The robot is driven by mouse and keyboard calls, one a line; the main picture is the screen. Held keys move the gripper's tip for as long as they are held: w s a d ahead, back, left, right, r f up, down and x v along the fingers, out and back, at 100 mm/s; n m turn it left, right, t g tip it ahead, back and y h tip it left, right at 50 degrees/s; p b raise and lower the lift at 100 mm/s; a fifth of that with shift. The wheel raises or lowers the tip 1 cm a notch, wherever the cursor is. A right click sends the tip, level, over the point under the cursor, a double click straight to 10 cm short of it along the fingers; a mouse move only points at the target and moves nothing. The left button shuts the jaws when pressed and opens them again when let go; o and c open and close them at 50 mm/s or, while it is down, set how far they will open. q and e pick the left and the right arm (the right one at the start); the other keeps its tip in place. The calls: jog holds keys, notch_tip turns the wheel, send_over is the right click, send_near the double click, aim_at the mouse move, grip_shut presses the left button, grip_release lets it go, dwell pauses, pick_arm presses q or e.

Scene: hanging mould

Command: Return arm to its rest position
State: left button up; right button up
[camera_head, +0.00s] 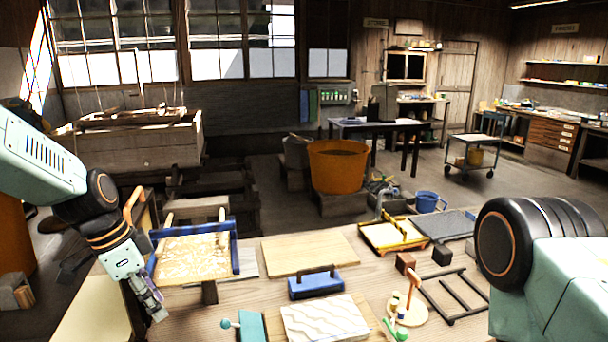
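My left arm (40,165) comes in from the left and reaches down to the bench. My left gripper (153,302) points downward at the bench's left part, just left of and in front of the blue-framed mould (236,246). Its fingers are small and seen at an angle, so whether they are open or shut is unclear. I see nothing clearly held in it. My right arm (560,270) fills the lower right corner with a black joint. Its gripper is out of the frame.
An orange tub (338,170) stands behind.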

pick_arm(q)
jog(key=s+d+f+n+y, duration=0.1)
jog(key=s+f+n, duration=0.2)
jog(key=s+f, duration=0.6)
jog(key=s+d+f+n+y, duration=0.1)
jog(key=s+d+f+n, duration=0.15)
jog(key=s+f, duration=0.65)
jog(key=s+f+n+g, duration=0.1)
jog(key=s+f+n, duration=0.25)
jog(key=s, duration=0.45)
jog(key=s+f+n, duration=0.3)
jog(key=s+f, duration=0.1)
jog(key=s, duration=0.5)
notch_tip(320, 180, down, 15)
jog(key=w+y+b, duration=0.1)
jog(key=b, duration=1.3)
jog(key=shift+w+d+b, duration=0.25)
jog(key=shift+d+b, duration=0.05)
jog(key=shift+b, duration=0.1)
jog(key=shift+s+r, duration=0.1)
